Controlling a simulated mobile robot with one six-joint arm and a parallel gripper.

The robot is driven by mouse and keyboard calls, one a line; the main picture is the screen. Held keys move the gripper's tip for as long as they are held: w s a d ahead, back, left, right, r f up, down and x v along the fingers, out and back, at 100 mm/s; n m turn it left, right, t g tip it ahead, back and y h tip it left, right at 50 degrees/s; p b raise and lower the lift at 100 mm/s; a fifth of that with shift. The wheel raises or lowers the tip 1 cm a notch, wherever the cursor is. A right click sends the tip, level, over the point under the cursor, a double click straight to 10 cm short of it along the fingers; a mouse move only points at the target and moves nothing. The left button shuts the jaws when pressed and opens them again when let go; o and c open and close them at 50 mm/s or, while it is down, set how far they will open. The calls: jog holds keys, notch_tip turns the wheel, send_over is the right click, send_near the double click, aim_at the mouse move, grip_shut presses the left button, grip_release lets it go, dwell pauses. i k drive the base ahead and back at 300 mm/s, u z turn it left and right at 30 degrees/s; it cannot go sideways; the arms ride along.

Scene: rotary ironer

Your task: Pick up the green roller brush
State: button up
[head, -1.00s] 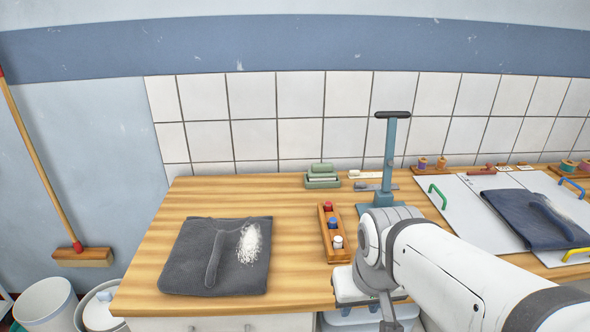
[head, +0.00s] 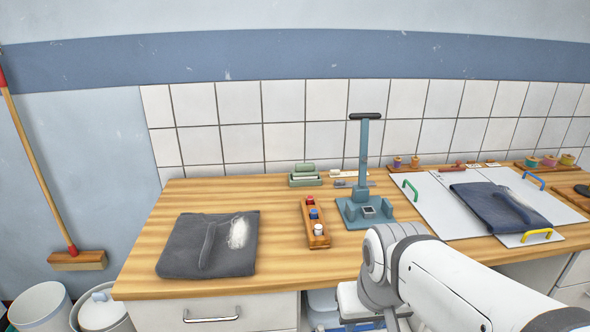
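I cannot clearly make out a green roller brush. The closest in colour is a small sage-green piece (head: 304,167) with a rounded top, at the back of the wooden worktop (head: 280,255). A pale layer and a green base lie under it; it is too small to tell whether it is the brush. My arm comes in from the lower right and bends down in front of the worktop edge. My gripper is below the picture or hidden, well away from the green piece.
A dark grey cloth (head: 190,262) with white fluff lies at left. A wooden block with spools (head: 318,240) and a teal upright stand (head: 365,150) are mid-worktop. A white board (head: 435,200) with a blue cloth (head: 495,207) is at right. Bare wood lies between.

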aim_at(305, 171)
jog(key=i, duration=0.9)
jog(key=u, duration=0.05)
